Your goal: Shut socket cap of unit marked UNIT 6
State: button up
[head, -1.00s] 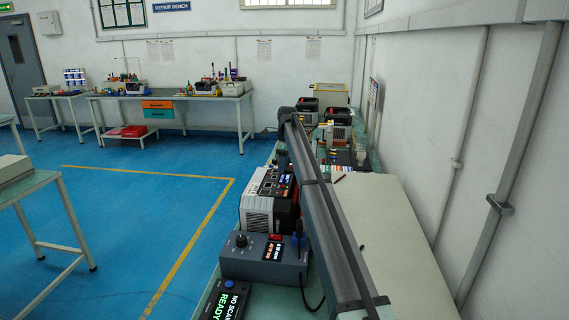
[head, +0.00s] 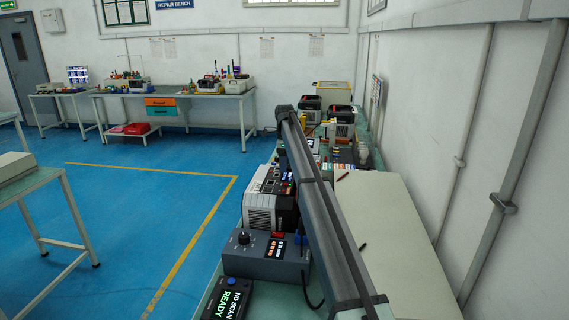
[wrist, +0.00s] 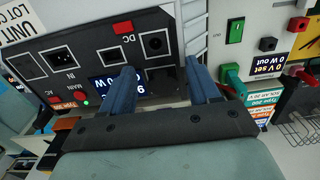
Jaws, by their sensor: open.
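In the wrist view a dark unit panel (wrist: 85,85) fills the upper left. Its white label (wrist: 14,38) reads "UNIT"; the number is cut off. The panel has a round socket (wrist: 155,42) in a square frame near the "DC" marking, and square-framed sockets further left. A small red piece (wrist: 122,27) sits beside the round socket; I cannot tell whether it is the cap. My gripper (wrist: 160,80) is open, its blue fingers apart in front of the panel's right part, with nothing seen between them. The left finger partly covers the blue display. In the head view my gripper cannot be made out.
In the wrist view, another device with a green switch (wrist: 235,30) and green plug (wrist: 234,78) stands right of the panel. In the head view a grey control box (head: 262,255), a black screen reading "READY" (head: 229,300) and a pale board (head: 400,240) lie on the bench.

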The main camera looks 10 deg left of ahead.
jog(key=shift+r, duration=0.1)
notch_tip(320, 180, up, 14)
jog(key=shift+f, duration=0.2)
dwell(0.3)
jog(key=shift+c, duration=0.2)
jog(key=shift+d, duration=0.3)
jog(key=shift+c, duration=0.8)
jog(key=d+y, duration=0.1)
jog(key=d+r+y, duration=0.1)
jog(key=d, duration=0.1)
jog(key=shift+r, duration=0.1)
jog(key=c, duration=0.5)
jog(key=shift+d+y, duration=0.2)
jog(key=shift+y, duration=0.1)
jog(key=shift+c, duration=0.4)
jog(key=shift+f, duration=0.2)
jog(key=shift+c, duration=0.8)
jog(key=x, duration=1.3)
jog(key=shift+a+f, duration=0.1)
jog(key=shift+a, duration=0.1)
grip_shut()
